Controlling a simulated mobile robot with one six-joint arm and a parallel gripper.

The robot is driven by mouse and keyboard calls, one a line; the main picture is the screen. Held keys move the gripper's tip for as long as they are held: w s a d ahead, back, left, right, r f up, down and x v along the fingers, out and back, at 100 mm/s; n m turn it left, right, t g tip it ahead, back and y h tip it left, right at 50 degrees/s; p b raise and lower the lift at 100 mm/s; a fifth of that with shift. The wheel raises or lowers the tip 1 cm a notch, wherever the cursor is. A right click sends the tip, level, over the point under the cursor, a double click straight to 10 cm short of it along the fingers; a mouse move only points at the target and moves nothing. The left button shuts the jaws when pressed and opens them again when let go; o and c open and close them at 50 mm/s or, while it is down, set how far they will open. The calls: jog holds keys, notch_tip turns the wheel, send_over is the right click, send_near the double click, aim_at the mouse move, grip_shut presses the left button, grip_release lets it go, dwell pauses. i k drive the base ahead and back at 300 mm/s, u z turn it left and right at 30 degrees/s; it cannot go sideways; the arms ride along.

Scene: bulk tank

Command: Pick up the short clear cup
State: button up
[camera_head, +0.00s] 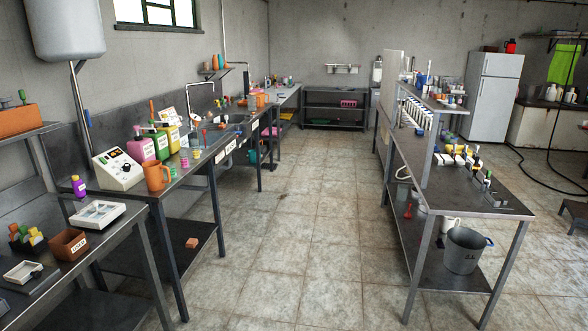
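I cannot make out a short clear cup for certain in this view; at this distance small clear items blur into the clutter. Small pale and clear-looking vessels stand on the raised shelf (436,103) of the right bench, but their shapes are too small to tell. An orange mug (155,177) stands on the left bench beside a white instrument (118,168) with a dark panel. My gripper is not in view.
A wide tiled aisle (295,230) is clear between the left benches and the right bench (480,203). A grey bucket (463,251) stands on the right bench's lower shelf. A brown box (69,244) sits at the near left. A white fridge (494,97) stands at the back right.

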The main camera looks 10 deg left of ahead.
aim_at(172, 164)
jog(key=u, duration=0.25)
jog(key=i, duration=0.75)
jog(key=u, duration=0.6)
jog(key=i, duration=0.65)
jog(key=u, duration=1.1)
jog(key=i, duration=1)
jog(key=u, duration=0.5)
